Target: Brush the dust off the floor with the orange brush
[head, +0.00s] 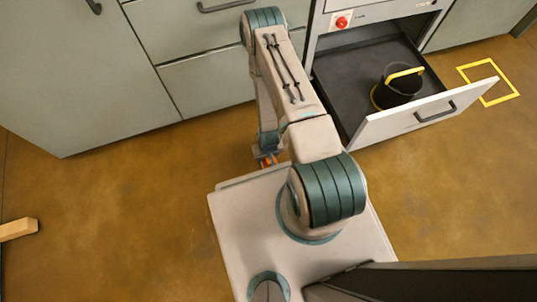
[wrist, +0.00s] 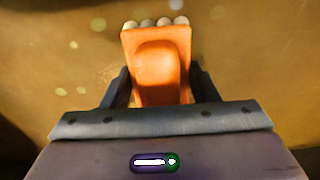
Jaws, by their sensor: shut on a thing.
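The orange brush (wrist: 158,60) is between the fingers of my gripper (wrist: 158,90) in the wrist view, with pale bristle tufts at its far end. My gripper is shut on it, just above or at the brown floor; I cannot tell whether the bristles touch. In the head view a small bit of the orange brush (head: 267,161) shows below my arm, and the rest is hidden. Several pale dust spots (wrist: 60,91) lie on the floor (wrist: 250,60) to the left of the brush, and fainter ones lie to its right.
An open drawer (head: 345,95) at the right holds a black bucket (head: 398,92) with a yellow handle. A yellow square outline (head: 490,101) marks the floor beyond it. Grey cabinets (head: 80,70) stand along the back. A wooden piece (head: 17,229) is at the left edge.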

